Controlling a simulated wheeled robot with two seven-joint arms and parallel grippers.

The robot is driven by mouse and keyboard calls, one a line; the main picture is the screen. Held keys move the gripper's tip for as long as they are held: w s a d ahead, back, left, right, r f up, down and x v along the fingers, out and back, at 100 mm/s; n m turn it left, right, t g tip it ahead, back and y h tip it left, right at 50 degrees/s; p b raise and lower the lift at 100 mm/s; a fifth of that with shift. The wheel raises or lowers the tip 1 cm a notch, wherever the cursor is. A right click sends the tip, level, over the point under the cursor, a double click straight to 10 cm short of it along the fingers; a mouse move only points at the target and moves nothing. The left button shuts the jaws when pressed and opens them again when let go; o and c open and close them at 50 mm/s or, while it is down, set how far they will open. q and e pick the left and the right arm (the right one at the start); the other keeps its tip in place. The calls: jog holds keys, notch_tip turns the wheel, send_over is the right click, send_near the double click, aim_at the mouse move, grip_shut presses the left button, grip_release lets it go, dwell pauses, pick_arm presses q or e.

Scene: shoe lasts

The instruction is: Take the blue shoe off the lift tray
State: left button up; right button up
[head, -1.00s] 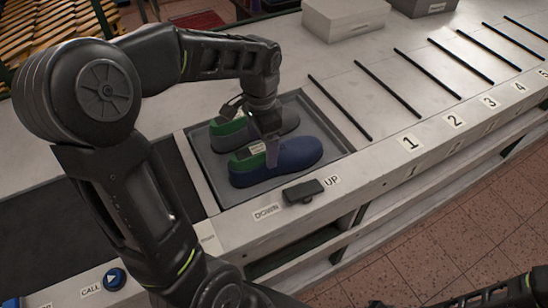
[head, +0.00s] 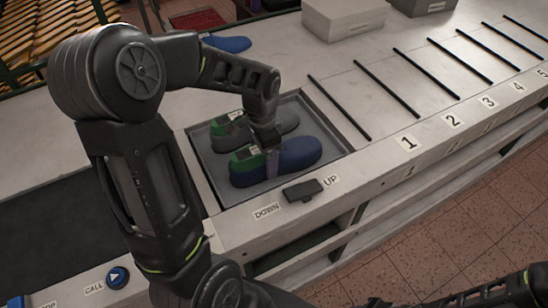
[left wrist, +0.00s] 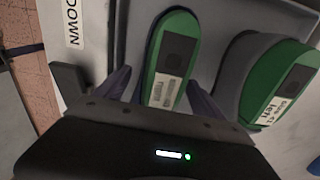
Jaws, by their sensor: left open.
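The blue shoe (head: 296,155) lies in the near part of the sunken grey lift tray (head: 207,187), with a green last top and a white label at its heel end. Its green top (left wrist: 170,60) shows in the left wrist view. My left gripper (head: 270,162) is open and low over this shoe. In the left wrist view my left gripper (left wrist: 159,88) has one finger on each side of the green top; contact cannot be told. A grey shoe (head: 283,122) with a green top lies beside it in the tray.
A lever (head: 303,190) sits between DOWN and UP labels on the front edge. Another blue shoe (head: 230,43) lies behind my left arm. Black bars (head: 339,107) divide numbered lanes at right. A white box (head: 343,18) stands at the back.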

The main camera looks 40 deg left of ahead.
pick_arm(q)
jog(key=shift+c, duration=0.2)
grip_shut()
dwell(0.6)
jog(key=shift+r, duration=0.1)
